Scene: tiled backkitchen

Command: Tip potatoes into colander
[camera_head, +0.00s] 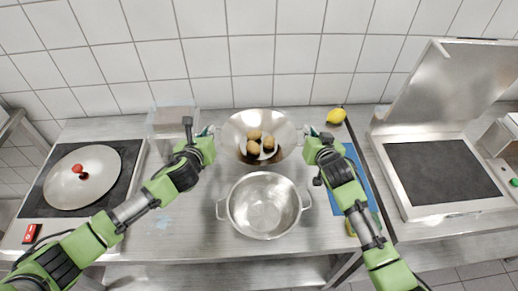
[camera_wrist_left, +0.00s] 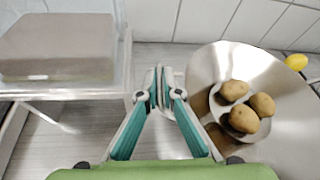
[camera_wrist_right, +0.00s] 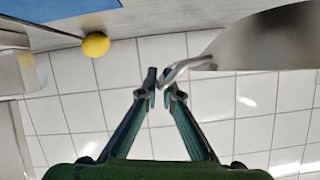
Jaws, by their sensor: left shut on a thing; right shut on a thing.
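A shiny steel bowl (camera_head: 236,122) with three potatoes (camera_head: 253,147) visible in it is at the back of the counter, near the tiled wall. The bowl also shows in the left wrist view (camera_wrist_left: 215,60) and right wrist view (camera_wrist_right: 270,38). My left gripper (camera_head: 212,131) is shut on the bowl's left side; its grip point (camera_wrist_left: 160,88) is partly hidden by the fingers. My right gripper (camera_head: 306,132) is shut on the handle (camera_wrist_right: 182,70) at the bowl's right side. The steel colander (camera_head: 264,207), empty with two side handles, stands on the counter in front of the bowl.
A clear container (camera_head: 168,120) stands at the left. A hob with a round lid (camera_head: 82,176) is further left; an open-lidded appliance (camera_head: 437,172) is at the right.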

